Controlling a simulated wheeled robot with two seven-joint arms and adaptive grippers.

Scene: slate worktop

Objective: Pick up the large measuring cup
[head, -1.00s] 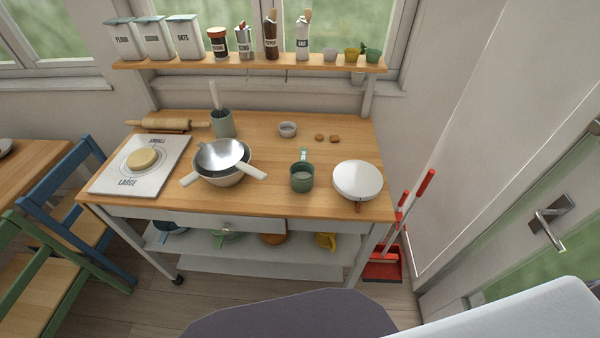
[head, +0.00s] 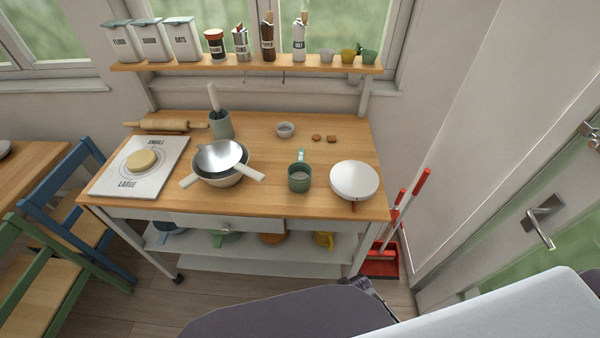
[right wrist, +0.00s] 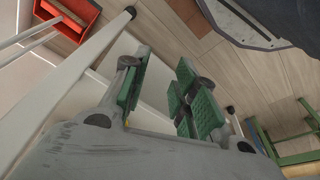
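A green cup with a handle (head: 299,179), which looks like the measuring cup, stands upright on the wooden worktop, left of a round white object. Its handle points to the back and something pale shows inside. My right gripper (right wrist: 160,95) is open and empty in the right wrist view, its green pads apart. It is low, with the floor and a pale trolley leg behind it, and away from the cup. In the head view a small dark part, probably of my right arm, shows at the bottom. My left gripper is out of view.
The round white object (head: 354,180) stands close right of the cup. Bowls with a metal strainer (head: 220,155) stand to its left. A red dustpan (head: 381,263) stands on the floor at right.

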